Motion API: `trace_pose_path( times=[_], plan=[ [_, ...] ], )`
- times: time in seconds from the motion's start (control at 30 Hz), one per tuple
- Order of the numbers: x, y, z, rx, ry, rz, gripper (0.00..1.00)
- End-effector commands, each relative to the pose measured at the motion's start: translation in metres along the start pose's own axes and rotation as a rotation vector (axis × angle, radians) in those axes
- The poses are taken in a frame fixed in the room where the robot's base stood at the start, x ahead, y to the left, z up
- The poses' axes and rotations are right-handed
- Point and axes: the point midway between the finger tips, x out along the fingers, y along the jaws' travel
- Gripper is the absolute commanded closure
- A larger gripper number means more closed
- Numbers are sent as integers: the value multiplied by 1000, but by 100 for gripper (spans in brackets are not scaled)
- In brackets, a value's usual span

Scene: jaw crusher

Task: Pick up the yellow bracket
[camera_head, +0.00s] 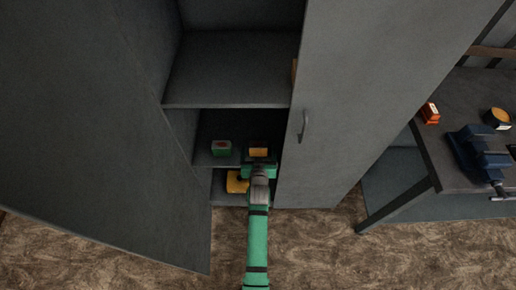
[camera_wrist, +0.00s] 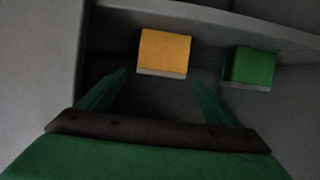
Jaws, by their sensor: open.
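A yellow-orange block-like piece (camera_head: 258,152) sits on a lower shelf of the open cabinet. It also shows in the wrist view (camera_wrist: 165,50), ahead of my fingers and roughly centred between them. Another yellow object (camera_head: 236,183) lies on the bottom level, partly hidden by my arm. I cannot tell from its shape which of the two is the bracket. My green gripper (camera_head: 259,166) is at the shelf front, just in front of the yellow-orange piece. In the wrist view, its fingers (camera_wrist: 160,80) are spread, with nothing between them.
A green box (camera_head: 221,148) stands beside the yellow-orange piece and shows in the wrist view (camera_wrist: 250,67). A shelf (camera_head: 230,75) lies above. The left door (camera_head: 90,130) and right door (camera_head: 350,100) flank the opening. A workbench (camera_head: 450,100) with a vise (camera_head: 480,155) stands at right.

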Motion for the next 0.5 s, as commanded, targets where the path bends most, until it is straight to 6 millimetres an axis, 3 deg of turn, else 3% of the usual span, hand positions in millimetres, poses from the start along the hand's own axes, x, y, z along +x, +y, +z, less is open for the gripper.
trace_pose_path(
  times=[0.23,0.5],
  plan=[
    [35,-1,0,0,1,3,16],
    [44,-2,1,0,1,1,16]
  ],
)
